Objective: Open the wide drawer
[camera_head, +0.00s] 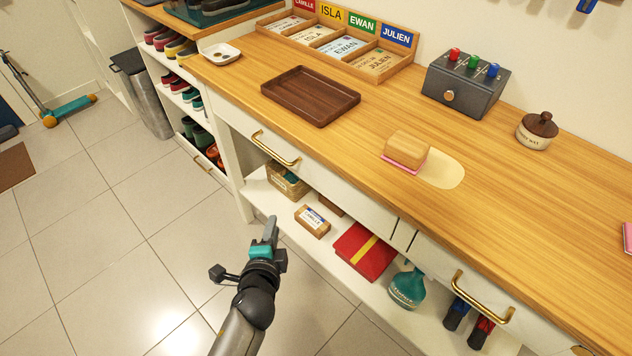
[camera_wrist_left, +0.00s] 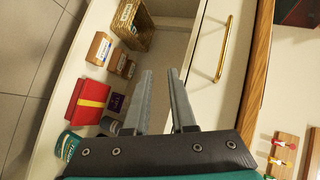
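The wide drawer (camera_head: 325,177) has a cream front under the wooden counter and appears closed. Its brass bar handle (camera_head: 274,149) is toward the left of the front. In the left wrist view the handle (camera_wrist_left: 224,48) runs up the picture, right of the fingers. My left gripper (camera_head: 271,226) is in front of and below the drawer, apart from the handle. In the left wrist view its two fingers (camera_wrist_left: 160,73) are spread with nothing between them. My right gripper is not in view.
A second drawer with a brass handle (camera_head: 482,297) is at right. The open shelf below holds a basket (camera_head: 288,181), a cardboard box (camera_head: 312,220), a red box (camera_head: 365,251) and a teal bottle (camera_head: 407,288). A wooden tray (camera_head: 310,95) stands on the counter. The tiled floor is clear nearby.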

